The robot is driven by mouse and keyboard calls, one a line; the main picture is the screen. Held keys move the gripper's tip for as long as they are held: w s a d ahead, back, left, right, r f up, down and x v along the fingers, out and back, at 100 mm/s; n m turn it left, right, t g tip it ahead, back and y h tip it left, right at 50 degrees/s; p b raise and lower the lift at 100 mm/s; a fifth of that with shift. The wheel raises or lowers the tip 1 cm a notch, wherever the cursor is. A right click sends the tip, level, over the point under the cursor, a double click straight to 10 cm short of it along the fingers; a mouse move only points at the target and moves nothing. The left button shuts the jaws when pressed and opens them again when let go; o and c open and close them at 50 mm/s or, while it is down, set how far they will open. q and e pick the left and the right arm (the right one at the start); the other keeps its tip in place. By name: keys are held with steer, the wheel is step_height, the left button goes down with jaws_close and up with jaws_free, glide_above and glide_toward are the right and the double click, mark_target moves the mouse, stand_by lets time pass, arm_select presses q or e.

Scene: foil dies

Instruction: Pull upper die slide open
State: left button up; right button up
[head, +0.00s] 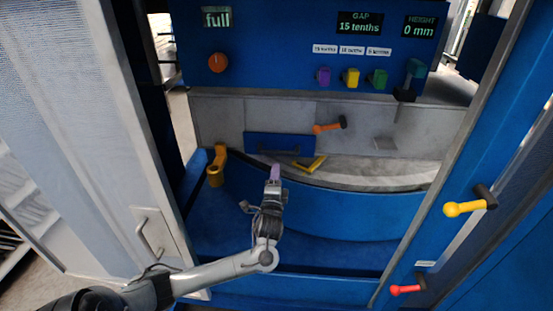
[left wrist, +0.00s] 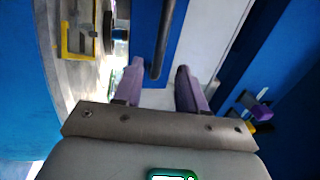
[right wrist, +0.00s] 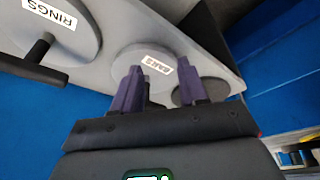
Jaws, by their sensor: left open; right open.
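A blue slide front (head: 262,141) with a dark bar handle (head: 285,152) is set in the grey machine face in the head view; I take it for the upper die slide. My left gripper (head: 274,172) is just below it. In the left wrist view the handle (left wrist: 163,40) lies on the blue panel, its end close to the gap between my open purple fingers (left wrist: 158,78). I cannot tell whether they touch it. My right gripper (right wrist: 158,80) is open and empty over a grey surface with labelled round parts; it is outside the head view.
A yellow frame piece (head: 310,164) and an orange-knobbed lever (head: 328,127) are right of the slide. A yellow bracket (head: 216,168) stands at left. Yellow (head: 464,208) and red (head: 405,289) handles are on the right post. A RINGS disc (right wrist: 60,22) is in the right wrist view.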

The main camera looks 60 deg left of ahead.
mark_target(278, 153)
arm_select(q)
steer(key=x, duration=1)
steer(key=shift+w+a, duration=0.1)
steer(key=shift+a, duration=0.05)
steer(key=shift+c, duration=0.3)
jaws_close()
